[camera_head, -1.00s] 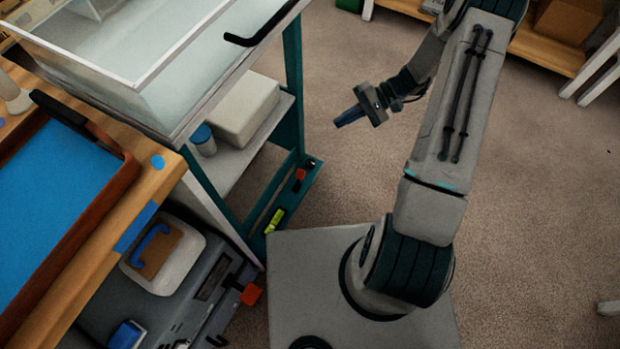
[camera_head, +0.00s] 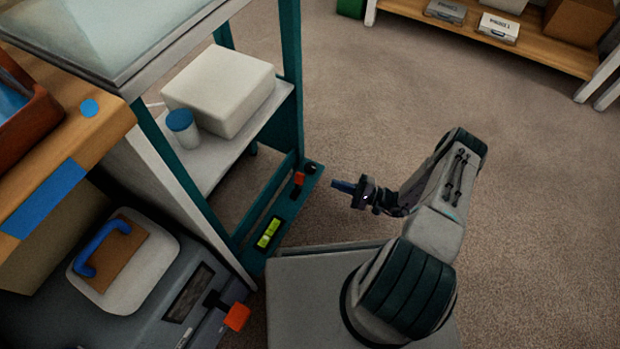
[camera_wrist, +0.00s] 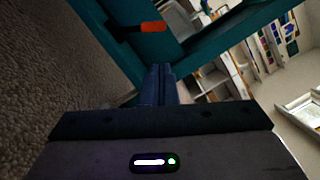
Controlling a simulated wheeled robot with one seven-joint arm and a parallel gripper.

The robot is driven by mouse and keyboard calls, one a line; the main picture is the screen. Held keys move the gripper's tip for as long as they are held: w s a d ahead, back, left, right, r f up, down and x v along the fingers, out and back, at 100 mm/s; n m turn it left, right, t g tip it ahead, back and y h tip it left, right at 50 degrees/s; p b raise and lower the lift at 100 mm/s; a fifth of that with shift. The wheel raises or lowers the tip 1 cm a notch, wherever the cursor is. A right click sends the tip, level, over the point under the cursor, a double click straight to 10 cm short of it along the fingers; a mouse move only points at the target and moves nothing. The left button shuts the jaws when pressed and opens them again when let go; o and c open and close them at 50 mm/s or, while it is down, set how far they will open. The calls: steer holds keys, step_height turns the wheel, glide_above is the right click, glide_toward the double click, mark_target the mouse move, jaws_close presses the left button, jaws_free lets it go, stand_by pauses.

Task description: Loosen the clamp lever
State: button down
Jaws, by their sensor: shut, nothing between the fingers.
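A small lever with an orange-red end and a black part (camera_head: 299,179) stands on the teal lower rail of the stand. In the wrist view an orange-red piece on a teal beam (camera_wrist: 154,27) shows ahead of the fingers. My gripper (camera_head: 338,186) is to the right of this lever in the head view, apart from it. Its dark blue fingers (camera_wrist: 158,72) are shut and empty. A second orange-red knob on a black lever (camera_head: 237,316) sticks out of the grey machine at lower left. No label shows which one is the clamp lever.
A yellow-green level (camera_head: 268,233) sits on the same teal rail. The stand's shelf (camera_head: 215,168) holds a white box (camera_head: 222,88) and a blue-lidded jar (camera_head: 183,128). A wooden bench (camera_head: 95,140) is at left. Carpet to the right is open.

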steer(key=r+b, duration=0.1)
steer(key=b, duration=0.2)
glide_above(311, 184)
steer(key=shift+r, duration=0.15)
stand_by(0.4)
